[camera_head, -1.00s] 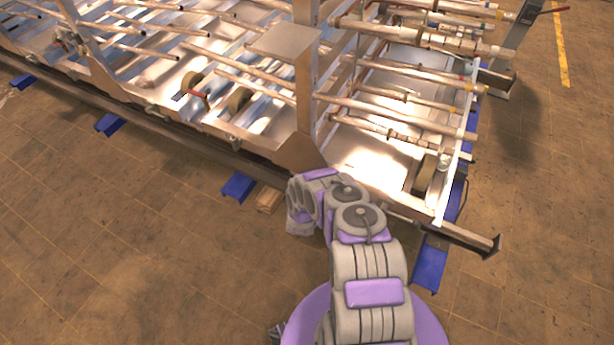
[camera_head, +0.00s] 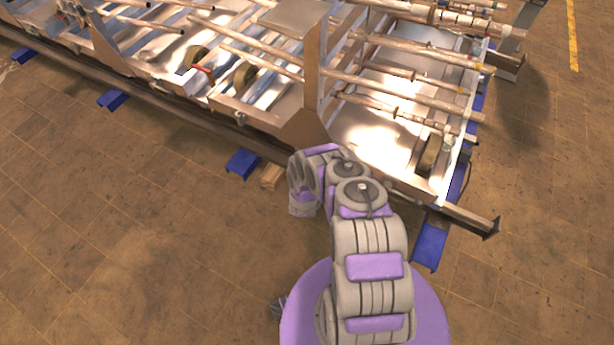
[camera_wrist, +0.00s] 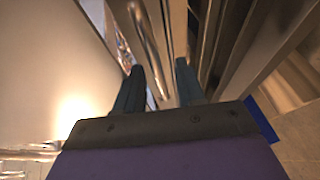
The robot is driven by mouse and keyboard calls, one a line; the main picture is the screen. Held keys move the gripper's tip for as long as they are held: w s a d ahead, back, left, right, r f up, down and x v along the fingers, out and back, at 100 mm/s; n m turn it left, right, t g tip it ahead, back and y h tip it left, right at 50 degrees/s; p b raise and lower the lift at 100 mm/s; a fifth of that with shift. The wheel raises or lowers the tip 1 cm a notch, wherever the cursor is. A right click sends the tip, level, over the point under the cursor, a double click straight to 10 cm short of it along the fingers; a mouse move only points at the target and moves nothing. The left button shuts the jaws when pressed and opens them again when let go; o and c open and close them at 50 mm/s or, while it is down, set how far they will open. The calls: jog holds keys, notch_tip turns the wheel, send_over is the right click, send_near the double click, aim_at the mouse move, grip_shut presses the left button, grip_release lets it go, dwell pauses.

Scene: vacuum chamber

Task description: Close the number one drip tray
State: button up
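Shiny metal trays lie low in the long frame in the head view, one in the right bay (camera_head: 375,140) and others further left. I cannot read any number, so I cannot tell which is the number one drip tray. My gripper is hidden in the head view, where my arm bends toward the frame's near edge. In the wrist view, my gripper (camera_wrist: 160,75) has its two dark fingers apart, with nothing seen held between them. A large pale, shiny panel (camera_wrist: 45,65) is to the left of the fingers, and metal bars (camera_wrist: 225,45) are to the right.
Copper-coloured pipes (camera_head: 430,96) run across above the trays. A metal upright (camera_head: 318,85) stands between bays. A long rail (camera_head: 470,218) runs along the near side, its end jutting out at right. Blue supports (camera_head: 242,163) sit beneath it.

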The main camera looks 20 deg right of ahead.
jog(key=p+v, duration=0.2)
jog(key=v, duration=1.2)
jog(key=shift+s, duration=0.4)
jog(key=shift+a, duration=0.2)
